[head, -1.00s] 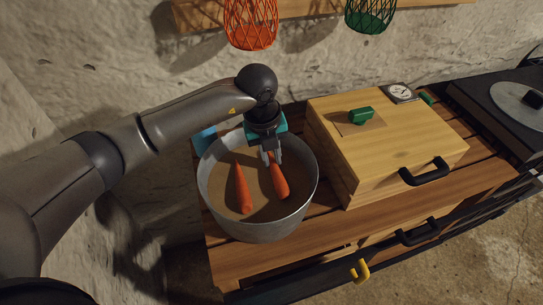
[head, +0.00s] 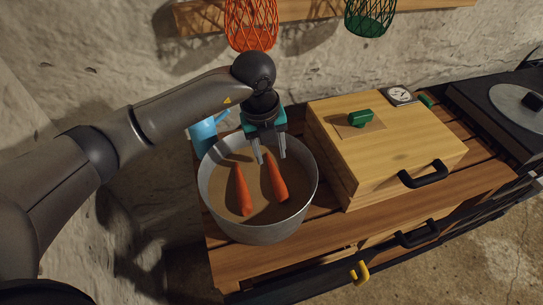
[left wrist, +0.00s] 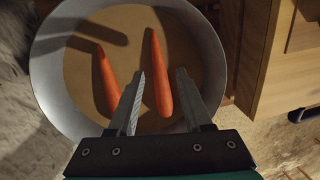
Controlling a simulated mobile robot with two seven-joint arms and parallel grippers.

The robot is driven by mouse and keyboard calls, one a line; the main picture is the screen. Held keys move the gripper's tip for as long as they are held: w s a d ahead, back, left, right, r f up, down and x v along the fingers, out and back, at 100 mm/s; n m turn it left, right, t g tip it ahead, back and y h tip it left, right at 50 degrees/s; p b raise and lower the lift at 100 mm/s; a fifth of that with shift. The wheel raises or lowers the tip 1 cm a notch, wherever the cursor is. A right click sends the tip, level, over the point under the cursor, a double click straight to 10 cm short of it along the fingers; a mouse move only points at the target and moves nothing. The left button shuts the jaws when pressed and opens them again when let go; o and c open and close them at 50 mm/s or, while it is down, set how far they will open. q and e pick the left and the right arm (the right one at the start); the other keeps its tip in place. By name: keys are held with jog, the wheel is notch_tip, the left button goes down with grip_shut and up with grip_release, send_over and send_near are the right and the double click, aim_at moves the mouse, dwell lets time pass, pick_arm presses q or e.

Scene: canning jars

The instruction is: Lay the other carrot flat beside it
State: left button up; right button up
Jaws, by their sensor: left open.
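Two orange carrots lie in a round grey metal tub (head: 309,190) with a brown, sand-like filling. The left carrot (head: 243,190) and the right carrot (head: 277,180) lie side by side with a gap between them. In the left wrist view, the right carrot (left wrist: 160,75) shows between and beyond the fingers, and the left carrot (left wrist: 107,85) is partly covered by a finger. My left gripper (head: 270,160) is open and empty above the back part of the tub, close to the right carrot's far end. My right gripper is not in view.
A wooden box (head: 385,135) with a green handle on its lid stands right of the tub. A blue watering can (head: 206,130) stands behind the tub. Orange (head: 251,25) and green (head: 369,15) wire baskets hang above.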

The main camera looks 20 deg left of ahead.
pick_arm(q)
notch_tip(320, 180, up, 9)
jog(key=s+p, duration=0.1)
jog(key=shift+a, duration=0.4)
jog(key=shift+f, duration=0.15)
